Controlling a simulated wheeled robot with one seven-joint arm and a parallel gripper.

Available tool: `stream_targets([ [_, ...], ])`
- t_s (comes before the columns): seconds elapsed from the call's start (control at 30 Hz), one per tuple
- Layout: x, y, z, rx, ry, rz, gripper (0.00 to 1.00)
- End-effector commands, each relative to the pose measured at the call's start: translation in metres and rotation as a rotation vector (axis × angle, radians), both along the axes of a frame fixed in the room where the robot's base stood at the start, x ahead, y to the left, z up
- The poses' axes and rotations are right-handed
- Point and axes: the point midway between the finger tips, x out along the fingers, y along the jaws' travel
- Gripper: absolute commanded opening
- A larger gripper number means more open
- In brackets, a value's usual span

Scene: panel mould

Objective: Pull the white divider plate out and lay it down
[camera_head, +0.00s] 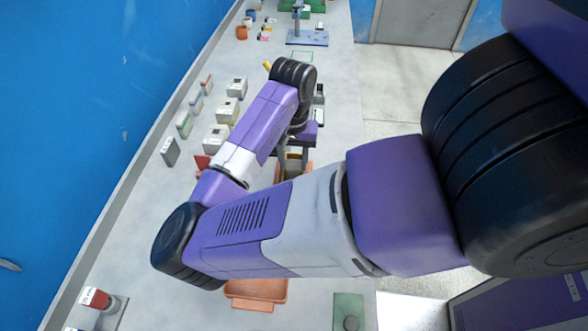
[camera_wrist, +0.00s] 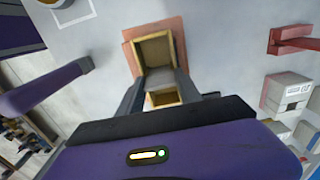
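The mould (camera_wrist: 138,55) shows in the wrist view as a yellowish, wood-coloured frame with an upper and a lower opening. It stands on a reddish-orange base (camera_wrist: 129,39). In the head view my arm hides most of the mould and my gripper.
The grey bench (camera_head: 338,100) runs along a blue wall. Several small boxes (camera_head: 217,138) stand on its wall side. An orange tray (camera_head: 256,292) and a green block (camera_head: 348,312) are at the near end. A blue stand (camera_head: 307,37) is at the far end.

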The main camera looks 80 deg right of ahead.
Motion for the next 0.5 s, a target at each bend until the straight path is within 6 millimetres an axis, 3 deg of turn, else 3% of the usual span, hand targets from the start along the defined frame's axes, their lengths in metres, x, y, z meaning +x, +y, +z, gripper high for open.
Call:
stream_targets([
  [0.1, 0.0000, 0.0000, 0.0000, 0.000, 0.000, 0.000, 0.00],
  [0.5, 0.0000, -0.0001, 0.0100, 0.000, 0.000, 0.000, 0.00],
])
